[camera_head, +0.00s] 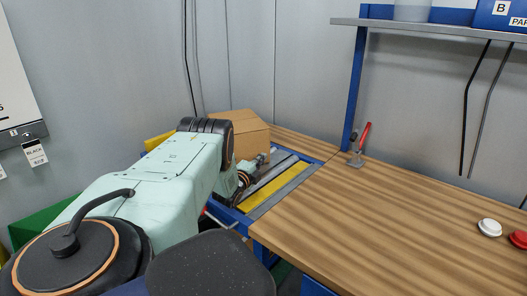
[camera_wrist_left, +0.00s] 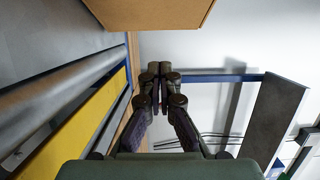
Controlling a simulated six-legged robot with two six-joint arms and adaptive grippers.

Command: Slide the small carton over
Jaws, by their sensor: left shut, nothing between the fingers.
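The small brown carton (camera_head: 250,135) sits beyond my left arm in the head view, at the back of the bench by the roller section. My arm hides its left and lower parts. In the left wrist view, part of the carton (camera_wrist_left: 150,12) shows at the top edge. My left gripper (camera_wrist_left: 160,72) is shut and empty, with its fingertips below the carton in that picture. In the head view the left gripper (camera_head: 260,160) is partly hidden by my wrist and shows in front of the carton; I cannot tell whether it touches. My right gripper is not in view.
The roller section with a yellow strip (camera_head: 270,192) lies between the carton and the wooden bench top (camera_head: 400,215). A red-handled clamp (camera_head: 361,145) stands at the bench's back edge. White (camera_head: 489,228) and red buttons are at the right. A shelf (camera_head: 450,30) hangs above.

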